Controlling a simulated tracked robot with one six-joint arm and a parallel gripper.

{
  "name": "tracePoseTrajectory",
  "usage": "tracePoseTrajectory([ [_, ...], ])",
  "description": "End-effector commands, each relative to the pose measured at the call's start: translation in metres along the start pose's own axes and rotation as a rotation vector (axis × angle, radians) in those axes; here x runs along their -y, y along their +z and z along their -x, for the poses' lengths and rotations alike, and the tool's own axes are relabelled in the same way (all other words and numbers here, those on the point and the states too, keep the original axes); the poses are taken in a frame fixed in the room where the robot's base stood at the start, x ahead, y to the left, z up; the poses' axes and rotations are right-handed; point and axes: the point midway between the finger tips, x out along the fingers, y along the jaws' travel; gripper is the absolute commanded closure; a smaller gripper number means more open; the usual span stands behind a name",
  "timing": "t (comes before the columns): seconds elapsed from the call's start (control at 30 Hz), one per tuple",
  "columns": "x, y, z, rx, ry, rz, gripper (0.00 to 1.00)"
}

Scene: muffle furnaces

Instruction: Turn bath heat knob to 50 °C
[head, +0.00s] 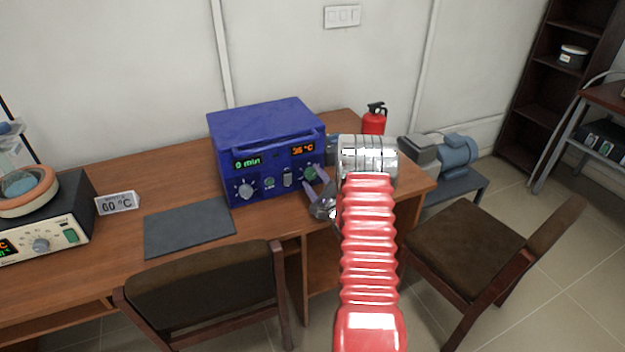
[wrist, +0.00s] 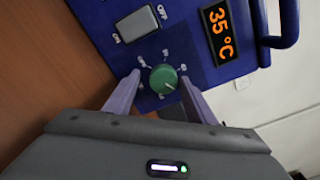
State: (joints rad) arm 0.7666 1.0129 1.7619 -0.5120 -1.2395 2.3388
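The blue bath unit (head: 262,140) stands on the wooden desk, its front panel facing me. A green knob (wrist: 163,79) sits on the panel below an orange display (wrist: 217,33) reading 35 °C. The knob's white pointer and the marks around it are too small to read surely. My gripper (wrist: 160,84) is open, with its two purple fingers on either side of the knob and gaps showing between them and it. In the head view, my gripper (head: 315,174) reaches the panel's right side and partly covers the knob area.
A sign (head: 117,203) reads 60 °C. Chairs (head: 205,285) stand in front, and a red extinguisher (head: 373,122) is behind.

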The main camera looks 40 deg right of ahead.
Motion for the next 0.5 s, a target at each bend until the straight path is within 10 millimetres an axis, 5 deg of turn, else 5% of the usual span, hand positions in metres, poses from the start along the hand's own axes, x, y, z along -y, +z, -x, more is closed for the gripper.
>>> tracePoseTrajectory([
  [0.5,0.003,0.0,0.014,0.002,-0.006,0.001,0.47],
])
